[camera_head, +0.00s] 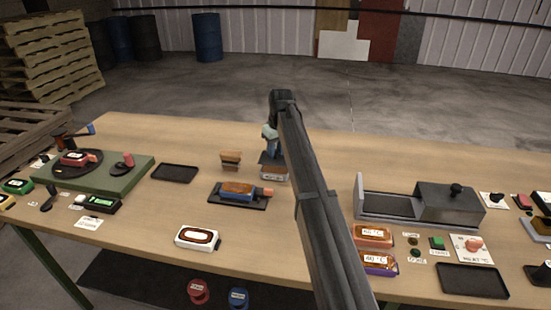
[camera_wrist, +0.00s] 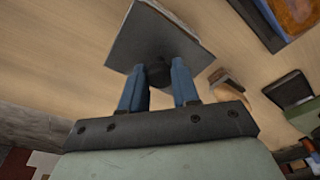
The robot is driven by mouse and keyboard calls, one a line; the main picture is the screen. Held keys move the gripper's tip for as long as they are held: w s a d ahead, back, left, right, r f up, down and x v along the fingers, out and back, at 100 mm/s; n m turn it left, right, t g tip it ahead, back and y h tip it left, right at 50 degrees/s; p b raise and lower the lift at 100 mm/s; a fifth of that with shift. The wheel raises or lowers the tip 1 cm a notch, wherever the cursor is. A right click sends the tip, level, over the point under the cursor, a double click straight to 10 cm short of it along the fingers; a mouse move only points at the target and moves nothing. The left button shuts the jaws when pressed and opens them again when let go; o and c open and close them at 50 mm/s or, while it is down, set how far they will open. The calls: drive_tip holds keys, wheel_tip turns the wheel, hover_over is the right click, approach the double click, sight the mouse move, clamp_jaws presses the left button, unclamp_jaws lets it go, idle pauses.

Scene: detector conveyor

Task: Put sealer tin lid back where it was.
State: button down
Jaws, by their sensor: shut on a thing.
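My gripper (camera_head: 270,146) is shut on the black knob of a square grey lid, which I take as the sealer tin lid. The wrist view shows the blue fingers (camera_wrist: 158,80) on either side of the knob, with the lid (camera_wrist: 146,38) beyond them. In the head view the lid (camera_head: 267,159) is just above or on a small box-like tin with a pale label (camera_head: 274,176). My arm covers their right side. I cannot tell whether the lid touches the tin.
A brown wooden block (camera_head: 230,160) stands just left of the tin. A black tray (camera_head: 222,203) with a blue-sided block lies in front. An empty black tray (camera_head: 174,173) is further left. A grey metal housing (camera_head: 447,206) stands at right. The table behind the tin is clear.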

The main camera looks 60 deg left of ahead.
sight(276, 155)
drive_tip(key=shift+f, duration=1.7)
drive_tip(key=shift+f, duration=0.1)
drive_tip(key=c, duration=0.8)
unclamp_jaws()
drive_tip(key=r, duration=0.4)
drive_tip(key=d+r, duration=0.1)
drive_tip(key=r, duration=0.7)
drive_tip(key=shift+d, duration=0.4)
